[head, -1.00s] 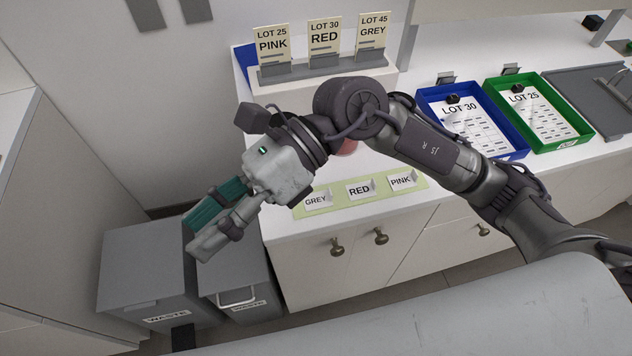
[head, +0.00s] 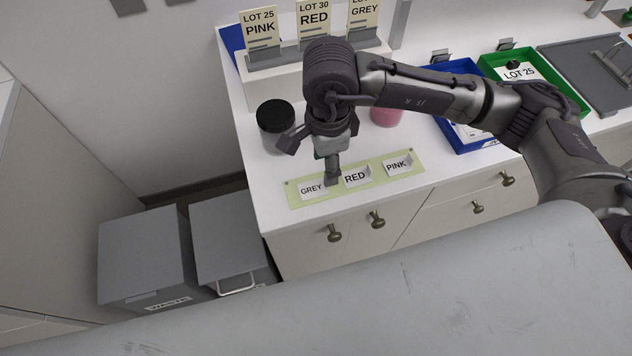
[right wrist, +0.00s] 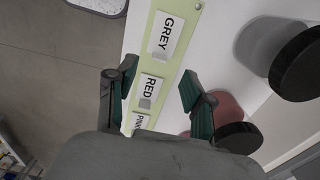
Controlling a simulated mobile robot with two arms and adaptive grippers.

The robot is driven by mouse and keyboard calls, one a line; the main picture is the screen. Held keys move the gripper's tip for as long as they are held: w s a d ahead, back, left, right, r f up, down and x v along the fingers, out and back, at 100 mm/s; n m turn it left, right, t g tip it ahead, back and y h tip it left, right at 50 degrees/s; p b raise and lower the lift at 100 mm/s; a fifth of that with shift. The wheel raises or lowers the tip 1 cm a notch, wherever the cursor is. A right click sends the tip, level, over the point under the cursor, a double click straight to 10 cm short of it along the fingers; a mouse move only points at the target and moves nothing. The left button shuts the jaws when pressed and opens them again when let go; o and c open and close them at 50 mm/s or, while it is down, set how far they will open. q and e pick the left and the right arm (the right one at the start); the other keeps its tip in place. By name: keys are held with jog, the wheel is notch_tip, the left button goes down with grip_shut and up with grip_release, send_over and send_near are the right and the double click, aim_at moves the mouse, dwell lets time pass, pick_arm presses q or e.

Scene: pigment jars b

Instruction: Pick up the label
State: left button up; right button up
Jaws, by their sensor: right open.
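Three small white labels lie on a pale green strip (head: 300,199) near the counter's front edge. They read GREY (head: 311,190), RED (head: 356,177) and PINK (head: 397,166). My right gripper (head: 332,179) points down over the strip, between the GREY and RED labels in the head view. In the right wrist view it is open (right wrist: 157,92), with the RED label (right wrist: 149,90) between its fingers in the picture. The GREY label (right wrist: 165,36) is beyond them, and the PINK label (right wrist: 137,121) is partly hidden by the gripper body. My left gripper is out of view.
A black-lidded jar (head: 275,116) stands behind the strip, left of my gripper. A pink jar (head: 387,116) stands right, partly behind my arm. Behind are lot cards on a raised stand (head: 285,91), with blue (head: 459,147) and green (head: 548,75) trays right. Waste bins (head: 225,235) stand lower left.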

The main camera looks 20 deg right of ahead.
aim_at(315, 188)
jog(key=shift+f+p, duration=0.35)
jog(key=shift+f, duration=0.2)
notch_tip(315, 188, down, 4)
jog(key=shift+r+p, duration=0.2)
jog(key=shift+p, duration=0.6)
jog(key=shift+f, duration=0.45)
jog(key=shift+c, duration=0.3)
jog(key=c, duration=0.7)
